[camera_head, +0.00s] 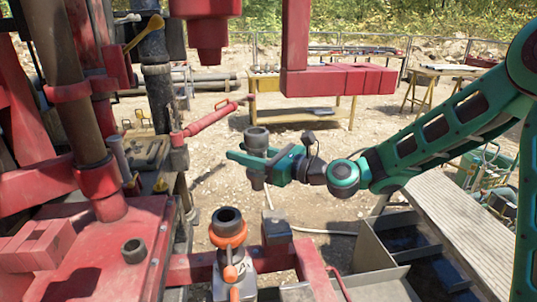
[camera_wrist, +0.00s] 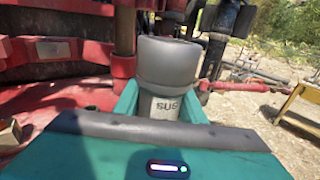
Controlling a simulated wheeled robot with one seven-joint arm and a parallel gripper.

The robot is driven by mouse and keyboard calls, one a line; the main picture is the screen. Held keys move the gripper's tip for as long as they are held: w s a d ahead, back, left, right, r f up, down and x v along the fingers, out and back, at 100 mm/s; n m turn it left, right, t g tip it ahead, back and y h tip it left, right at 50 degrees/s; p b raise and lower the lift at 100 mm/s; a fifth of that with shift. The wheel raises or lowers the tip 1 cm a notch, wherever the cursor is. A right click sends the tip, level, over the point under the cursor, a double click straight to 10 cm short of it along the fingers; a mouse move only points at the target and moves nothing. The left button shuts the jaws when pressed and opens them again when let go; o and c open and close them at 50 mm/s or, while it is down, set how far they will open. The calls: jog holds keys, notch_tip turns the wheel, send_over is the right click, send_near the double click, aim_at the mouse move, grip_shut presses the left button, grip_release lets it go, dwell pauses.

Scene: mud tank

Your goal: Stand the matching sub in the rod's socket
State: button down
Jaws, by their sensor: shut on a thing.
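My gripper (camera_head: 262,162) is shut on a grey sub (camera_head: 257,138), with one teal finger on each side. The sub is upright, with a wide collar above the fingers and a narrower body below. In the wrist view the sub (camera_wrist: 168,62) stands between the fingers, and its pale band bears lettering partly hidden by the gripper (camera_wrist: 160,105). A dark round open socket (camera_head: 228,214) points up above an orange collar, apparently the rod's. The held sub is up and right of it in the head view, apart from it.
A small dark ring-shaped piece (camera_head: 134,250) sits on the red rig deck (camera_head: 85,265) at left. A red mast and pipes rise there. A red beam (camera_head: 338,80) hangs overhead. A grey compartmented bin (camera_head: 385,245) stands lower right. A yellow bench (camera_head: 300,115) is farther back.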

jog(key=s+a+r+n+g+y, duration=0.1)
jog(key=s+a+r+n+g, duration=0.1)
jog(key=s, duration=0.4)
jog(key=s+a+r+n+g, duration=0.1)
jog(key=s+a+r+g, duration=0.1)
jog(key=s+a+g, duration=0.2)
jog(key=shift+s+a+r+n+y, duration=0.35)
jog(key=shift+s+a+n+y, duration=0.05)
jog(key=shift+s, duration=0.85)
jog(key=shift+f, duration=0.1)
notch_tip(320, 180, down, 7)
dwell(0.3)
jog(key=shift+f, duration=0.85)
dwell(0.9)
jog(key=c, duration=1)
grip_release()
jog(key=shift+c, duration=0.2)
jog(key=shift+d+f, duration=0.1)
